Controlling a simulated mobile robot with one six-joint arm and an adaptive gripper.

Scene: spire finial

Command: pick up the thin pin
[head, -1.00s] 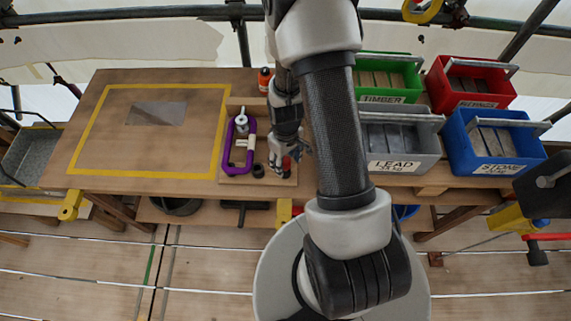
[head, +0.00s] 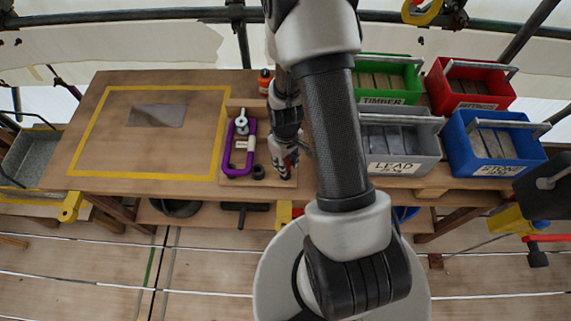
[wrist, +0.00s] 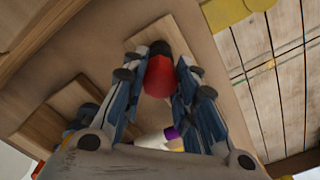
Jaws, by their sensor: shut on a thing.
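My gripper (wrist: 160,85) is shut on a short red piece with a dark end (wrist: 159,77), held between its fingertips in the wrist view. I cannot tell whether this is the thin pin, as the fingers hide its sides. In the head view my gripper (head: 287,163) is over the right part of a wooden tray (head: 230,175) on the workbench.
An orange bottle (head: 264,80) stands behind the tray. The bench's yellow-outlined area (head: 150,150) at left holds only a flat grey patch. Grey lead (head: 400,170), green timber (head: 390,98), red (head: 480,101) and blue stone (head: 497,170) bins stand at right.

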